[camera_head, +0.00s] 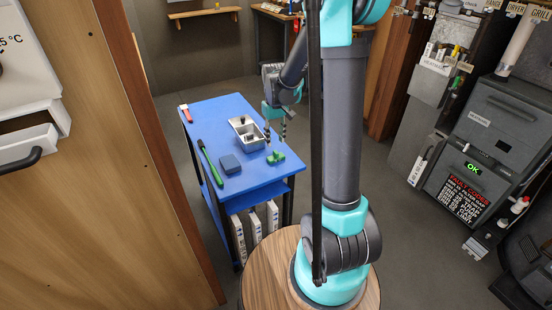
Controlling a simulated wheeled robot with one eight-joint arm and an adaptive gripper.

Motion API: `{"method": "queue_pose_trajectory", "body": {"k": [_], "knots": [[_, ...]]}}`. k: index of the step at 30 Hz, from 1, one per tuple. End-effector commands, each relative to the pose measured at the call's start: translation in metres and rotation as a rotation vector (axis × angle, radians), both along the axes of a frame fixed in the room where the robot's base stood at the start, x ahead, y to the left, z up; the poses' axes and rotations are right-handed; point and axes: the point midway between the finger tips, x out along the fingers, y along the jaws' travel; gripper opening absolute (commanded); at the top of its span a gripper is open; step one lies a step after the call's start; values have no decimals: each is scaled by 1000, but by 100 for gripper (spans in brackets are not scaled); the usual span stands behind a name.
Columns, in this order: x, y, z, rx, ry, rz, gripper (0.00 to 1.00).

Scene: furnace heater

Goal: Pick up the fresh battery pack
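No label marks a battery pack. A small dark blue-grey block (230,164) lies on the blue cart top (207,122), and a small green object (275,157) lies near the cart's right side. I cannot tell which of them, if either, is the fresh battery pack. My gripper (276,140) points down over the right part of the cart, just behind the green object in the picture. Its two dark fingers are apart with nothing seen between them. Their exact height above the cart is unclear.
A metal tray (258,145) with small items stands left of my gripper. A green-handled tool (209,162) and a red-and-white tool (185,113) lie on the cart's left side. White boxes (254,226) stand on its lower shelf. A wooden panel (130,150) rises at left.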

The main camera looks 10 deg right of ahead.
Motion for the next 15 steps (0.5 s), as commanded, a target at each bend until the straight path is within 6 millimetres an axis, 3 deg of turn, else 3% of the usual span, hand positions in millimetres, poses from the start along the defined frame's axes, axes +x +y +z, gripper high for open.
{"method": "queue_pose_trajectory", "body": {"k": [7,15], "knots": [[0,-1,-15,0,0,0,36],[-1,-3,-51,0,-1,0,36]]}}
